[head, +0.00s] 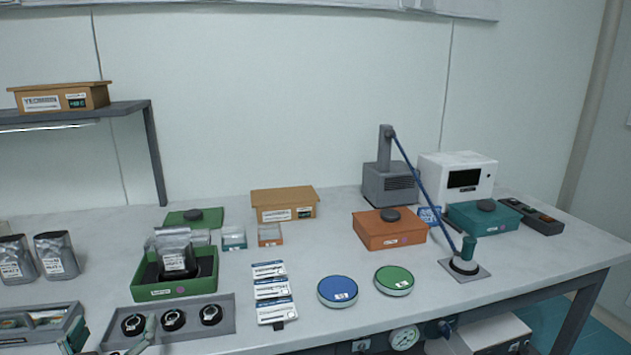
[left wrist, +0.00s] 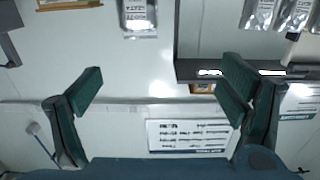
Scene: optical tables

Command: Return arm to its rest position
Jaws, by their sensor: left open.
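My left gripper (head: 112,338) is at the bottom left of the head view, by the front of the grey tray with round holders. Only its finger ends show there. In the left wrist view, its two dark green fingers (left wrist: 165,85) stand wide apart with nothing between them. The rest of the left arm is out of the head view. My right gripper does not show in either view.
The table (head: 330,250) bears a green box with a silver pouch (head: 175,257), a grey tray (head: 225,322), white cards (head: 270,290), blue (head: 338,290) and green (head: 394,279) discs, and an orange box (head: 390,232). A shelf (head: 125,108) stands back left.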

